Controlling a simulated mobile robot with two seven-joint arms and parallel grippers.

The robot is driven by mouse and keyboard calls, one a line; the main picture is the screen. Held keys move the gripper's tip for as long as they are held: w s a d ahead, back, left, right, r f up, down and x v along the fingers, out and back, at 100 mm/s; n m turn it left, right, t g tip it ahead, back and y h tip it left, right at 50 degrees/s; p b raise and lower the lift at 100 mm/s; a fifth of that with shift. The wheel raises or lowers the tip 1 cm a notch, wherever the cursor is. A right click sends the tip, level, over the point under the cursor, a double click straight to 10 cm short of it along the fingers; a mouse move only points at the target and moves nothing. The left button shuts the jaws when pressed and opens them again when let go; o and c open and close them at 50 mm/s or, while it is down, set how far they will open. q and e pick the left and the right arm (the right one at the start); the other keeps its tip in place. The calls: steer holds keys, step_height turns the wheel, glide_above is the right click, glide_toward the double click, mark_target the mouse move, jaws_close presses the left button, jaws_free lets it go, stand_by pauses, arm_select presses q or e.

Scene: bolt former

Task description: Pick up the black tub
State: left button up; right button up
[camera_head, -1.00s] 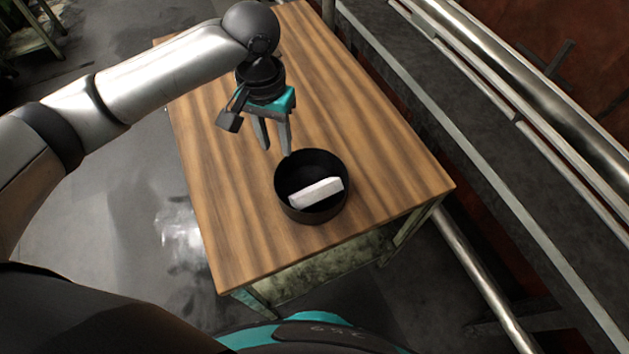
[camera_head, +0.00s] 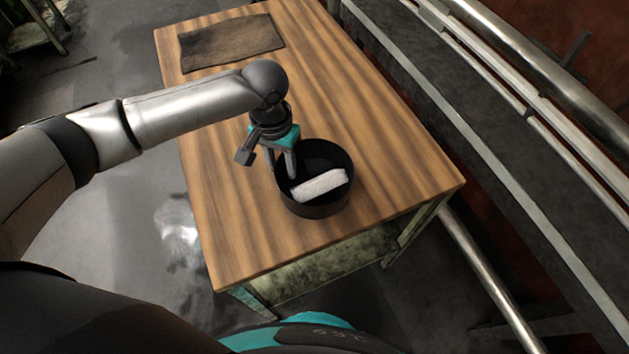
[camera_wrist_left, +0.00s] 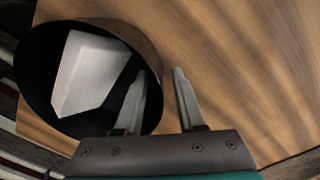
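The black tub (camera_head: 318,207) stands upright on the wooden table, with a white block (camera_head: 320,185) lying inside it. My left gripper (camera_head: 284,172) is at the tub's left, far side, pointing down. In the left wrist view the tub (camera_wrist_left: 152,52) fills the left part and the white block (camera_wrist_left: 88,72) shows inside. There the left gripper (camera_wrist_left: 163,82) is open. One finger overlaps the tub's inside and the other is outside over the wood, with the rim between them. I cannot tell whether either finger touches the wall. My right gripper is not in view.
The wooden table (camera_head: 400,150) has free room to the right of the tub and in front of it. A dark mat (camera_head: 230,42) lies at the table's far end. Metal rails (camera_head: 500,130) run along the right side, beyond the table edge.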

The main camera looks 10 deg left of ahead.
arm_select(q)
jaws_close()
steer(key=shift+r, duration=0.1)
stand_by(1.2)
